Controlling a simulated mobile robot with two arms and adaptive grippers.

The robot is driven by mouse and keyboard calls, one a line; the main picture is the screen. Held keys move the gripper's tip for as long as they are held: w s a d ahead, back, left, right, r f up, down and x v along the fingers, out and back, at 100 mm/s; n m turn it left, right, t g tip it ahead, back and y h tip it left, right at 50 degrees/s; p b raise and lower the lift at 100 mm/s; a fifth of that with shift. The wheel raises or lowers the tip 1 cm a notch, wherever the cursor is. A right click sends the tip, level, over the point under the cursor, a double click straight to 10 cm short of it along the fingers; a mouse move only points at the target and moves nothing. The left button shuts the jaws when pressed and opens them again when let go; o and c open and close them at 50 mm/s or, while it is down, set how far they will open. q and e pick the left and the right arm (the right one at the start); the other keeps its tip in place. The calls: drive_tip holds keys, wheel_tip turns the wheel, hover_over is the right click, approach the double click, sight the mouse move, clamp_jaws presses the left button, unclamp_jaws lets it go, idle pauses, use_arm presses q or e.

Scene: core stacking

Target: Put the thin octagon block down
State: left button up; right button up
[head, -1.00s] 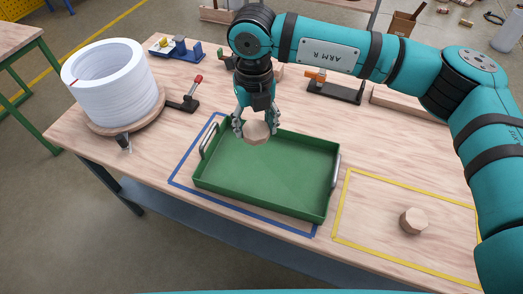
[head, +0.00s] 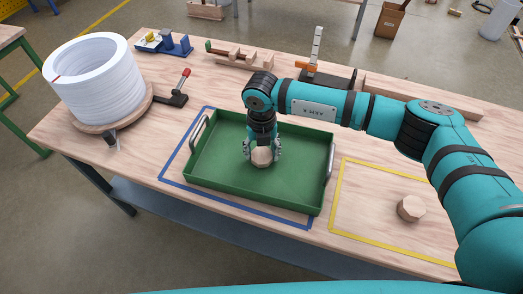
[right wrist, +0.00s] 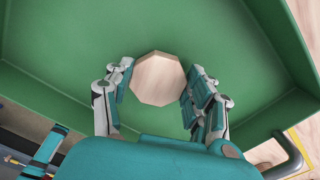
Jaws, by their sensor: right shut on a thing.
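The thin octagon block (head: 262,157) is pale wood and sits between the fingers of my right gripper (head: 263,155). In the right wrist view the block (right wrist: 158,79) shows its octagonal face, with a finger of the right gripper (right wrist: 157,90) against each side. The gripper is shut on it, low inside the green tray (head: 230,192), over the tray's middle. I cannot tell whether the block touches the tray floor. A second octagonal wooden block (head: 411,208) lies on the table inside the yellow outline. My left gripper is not in view.
The tray has raised walls and metal handles and stands inside a blue outline (head: 172,184). A white ring stack (head: 95,85) is on a round stand at the left. Small fixtures (head: 318,70) line the table's back. The tray floor around the gripper is clear.

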sight(261, 153)
drive_tip(key=shift+f, duration=0.5)
drive_tip(key=shift+f, duration=0.2)
drive_tip(key=o, duration=1.1)
drive_tip(key=shift+o, duration=0.2)
drive_tip(key=shift+r, duration=0.1)
wheel_tip(261, 153, up, 12)
drive_tip(key=b, duration=0.1)
drive_tip(key=shift+r, duration=0.15)
